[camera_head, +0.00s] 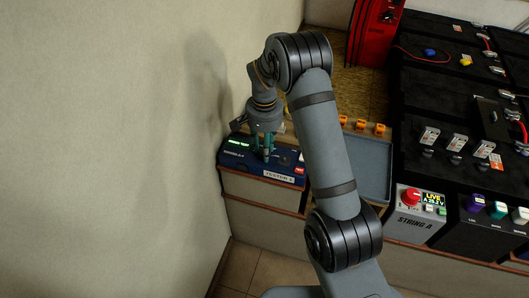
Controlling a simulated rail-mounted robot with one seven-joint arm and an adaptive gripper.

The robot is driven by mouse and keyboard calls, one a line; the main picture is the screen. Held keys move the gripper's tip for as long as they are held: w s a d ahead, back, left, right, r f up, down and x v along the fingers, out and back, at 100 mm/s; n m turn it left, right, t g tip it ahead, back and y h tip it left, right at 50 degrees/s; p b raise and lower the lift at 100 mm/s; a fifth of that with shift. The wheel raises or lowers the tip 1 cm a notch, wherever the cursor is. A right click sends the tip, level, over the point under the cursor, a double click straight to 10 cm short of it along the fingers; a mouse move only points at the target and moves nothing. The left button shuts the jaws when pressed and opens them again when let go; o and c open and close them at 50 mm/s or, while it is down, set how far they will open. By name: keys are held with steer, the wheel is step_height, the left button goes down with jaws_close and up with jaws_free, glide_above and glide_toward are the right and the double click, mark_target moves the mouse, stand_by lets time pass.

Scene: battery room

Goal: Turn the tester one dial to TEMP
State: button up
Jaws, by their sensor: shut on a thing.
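The tester one (236,160) is a dark blue box with a "TESTER 1" label, on a wood-edged cabinet against the left wall. A green lit display (238,143) shows at its upper left, and a red patch is at its right end. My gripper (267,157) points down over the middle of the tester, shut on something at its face. This is where the dial would sit, but the fingers hide it, and its pointer and markings cannot be read.
A grey tray (371,190) lies right of the tester, partly behind my arm, with orange clips (379,130) behind it. The STRING A box (416,212) with a red knob stands farther right. Black battery blocks (452,105) fill the right. The wall is close on the left.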

steer(key=m+b, duration=0.3)
steer(key=m, duration=0.2)
steer(key=shift+m, duration=0.3)
stand_by(0.4)
steer(key=o, duration=1.2)
steer(key=shift+c, duration=0.2)
step_height(320, 180, up, 12)
